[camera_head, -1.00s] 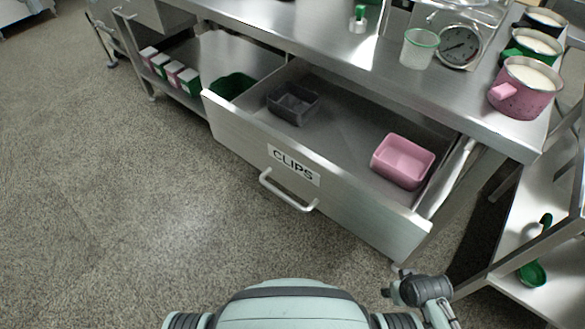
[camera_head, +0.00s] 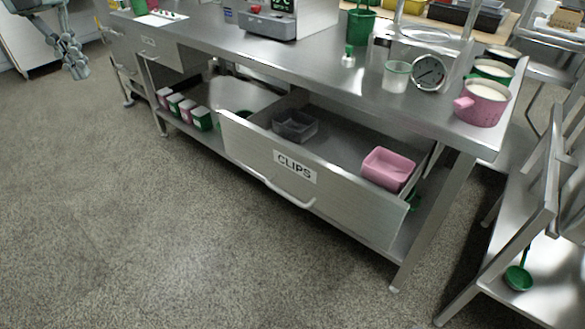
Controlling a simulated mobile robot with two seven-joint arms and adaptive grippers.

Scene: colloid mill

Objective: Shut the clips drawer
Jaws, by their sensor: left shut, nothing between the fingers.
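The clips drawer (camera_head: 345,196) stands pulled out from under the steel bench, its front labelled CLIPS. Its bar handle (camera_head: 285,190) runs along the front below the label. A dark grey bin (camera_head: 295,126) and a pink bin (camera_head: 388,168) sit inside it. My left gripper (camera_head: 76,68) is at the top left of the head view, shut and empty, well apart from the drawer. My right gripper is not in view.
A steel rack (camera_head: 530,240) with a green ladle (camera_head: 518,278) stands at right. The floor before the drawer is clear.

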